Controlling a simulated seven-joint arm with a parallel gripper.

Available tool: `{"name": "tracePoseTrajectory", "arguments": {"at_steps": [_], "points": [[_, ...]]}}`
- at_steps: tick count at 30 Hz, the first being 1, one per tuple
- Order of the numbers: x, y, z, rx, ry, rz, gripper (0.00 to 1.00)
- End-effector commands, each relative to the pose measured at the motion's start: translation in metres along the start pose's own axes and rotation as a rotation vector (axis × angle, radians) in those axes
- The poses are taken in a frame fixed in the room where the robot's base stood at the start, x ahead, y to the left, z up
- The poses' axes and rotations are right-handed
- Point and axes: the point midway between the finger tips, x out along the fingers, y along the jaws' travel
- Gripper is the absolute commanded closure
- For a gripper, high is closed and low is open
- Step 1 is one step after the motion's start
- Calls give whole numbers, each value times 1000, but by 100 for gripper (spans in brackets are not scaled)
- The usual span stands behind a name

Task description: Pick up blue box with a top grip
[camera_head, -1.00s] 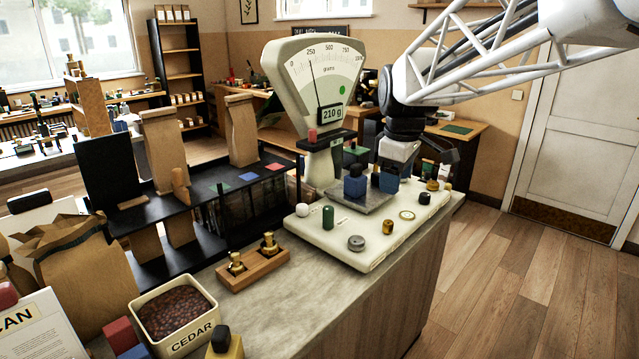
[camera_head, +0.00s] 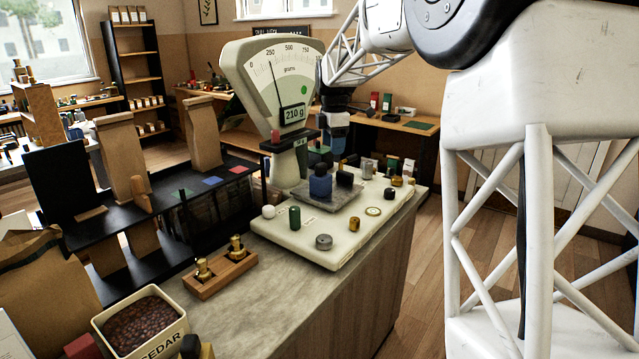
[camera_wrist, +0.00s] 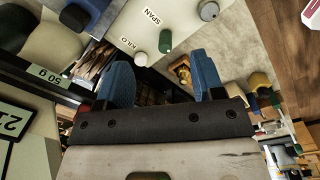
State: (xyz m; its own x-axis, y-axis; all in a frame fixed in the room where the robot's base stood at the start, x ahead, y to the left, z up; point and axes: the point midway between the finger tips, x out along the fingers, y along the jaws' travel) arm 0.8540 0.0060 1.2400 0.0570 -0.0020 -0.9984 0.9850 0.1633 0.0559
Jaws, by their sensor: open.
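A blue box (camera_head: 320,186) with a dark top stands on the grey pan (camera_head: 347,196) of the scale in the head view. A dark block (camera_head: 345,179) is just right of it. My gripper (camera_head: 334,148) is above and behind the pan, close to the scale's dial column, partly hidden. In the wrist view my gripper (camera_wrist: 163,82) shows two blue-padded fingers spread apart with nothing between them. A blue piece with a dark part (camera_wrist: 88,10), probably the blue box, shows at the top left edge there, outside the fingers.
The dial scale (camera_head: 273,85) stands tall beside my gripper. Its cream base (camera_head: 335,240) carries a green cylinder (camera_head: 294,217), a white ball (camera_head: 268,212) and several small weights. A wooden holder (camera_head: 220,275) with brass weights is in front. The counter's front middle is clear.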

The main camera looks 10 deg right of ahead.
Motion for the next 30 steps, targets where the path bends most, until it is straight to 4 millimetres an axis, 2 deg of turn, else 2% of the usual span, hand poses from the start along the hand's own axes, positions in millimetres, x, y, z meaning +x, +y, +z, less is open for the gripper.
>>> {"name": "tracePoseTrajectory", "arguments": {"at_steps": [1, 6, 18, 24, 30], "points": [[6, 13, 2, -36, 1, -6, 38], [20, 52, 6, -169, 5, -17, 38], [62, 132, 16, -469, 20, -44, 38], [74, 152, 19, -553, 26, -50, 38], [76, 157, 19, -574, 27, -51, 38]]}}
